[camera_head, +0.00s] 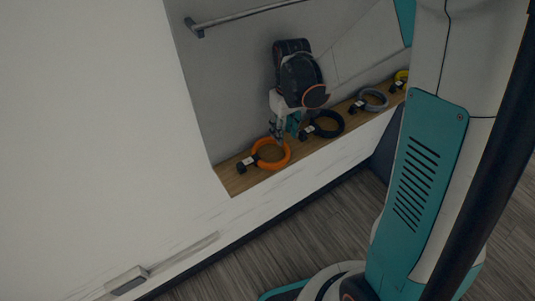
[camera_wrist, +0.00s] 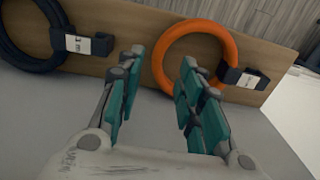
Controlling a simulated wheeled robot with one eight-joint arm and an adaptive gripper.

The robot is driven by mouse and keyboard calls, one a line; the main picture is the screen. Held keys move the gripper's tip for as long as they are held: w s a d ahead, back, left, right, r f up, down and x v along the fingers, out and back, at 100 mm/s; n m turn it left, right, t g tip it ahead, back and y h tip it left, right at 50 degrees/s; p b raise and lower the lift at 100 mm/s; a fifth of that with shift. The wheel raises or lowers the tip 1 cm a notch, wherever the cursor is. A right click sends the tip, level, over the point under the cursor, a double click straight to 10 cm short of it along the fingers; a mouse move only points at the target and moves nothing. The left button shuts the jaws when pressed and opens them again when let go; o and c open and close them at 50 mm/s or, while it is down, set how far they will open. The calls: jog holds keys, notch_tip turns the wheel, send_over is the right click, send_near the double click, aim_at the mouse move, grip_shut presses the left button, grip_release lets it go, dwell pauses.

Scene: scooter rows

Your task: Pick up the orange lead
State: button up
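The orange lead (camera_head: 286,159) is a coiled ring with a black tagged end piece, lying on the wooden shelf at its near left end. In the wrist view the orange lead (camera_wrist: 196,25) shows just past the fingers, with its dark plug and white label at its right. My gripper (camera_head: 286,137) is over the shelf at the ring's far side. In the wrist view my gripper (camera_wrist: 159,65) is open and empty. One side of the ring appears between the fingertips, and the right finger overlaps the ring's middle. I cannot tell whether they touch.
A dark navy lead (camera_head: 339,127) lies beside the orange one, also in the wrist view (camera_wrist: 62,16). A grey lead (camera_head: 384,102) and a yellow lead (camera_head: 401,75) lie farther along. A rail (camera_head: 245,14) runs above the shelf in the white-walled recess.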

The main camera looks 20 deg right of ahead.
notch_tip(320, 180, down, 5)
jog(key=shift+s+r+b, duration=0.1)
jog(key=shift+r+b, duration=0.05)
jog(key=shift+b, duration=0.9)
jog(key=shift+c, duration=0.5)
grip_shut()
jog(key=shift+r, duration=0.15)
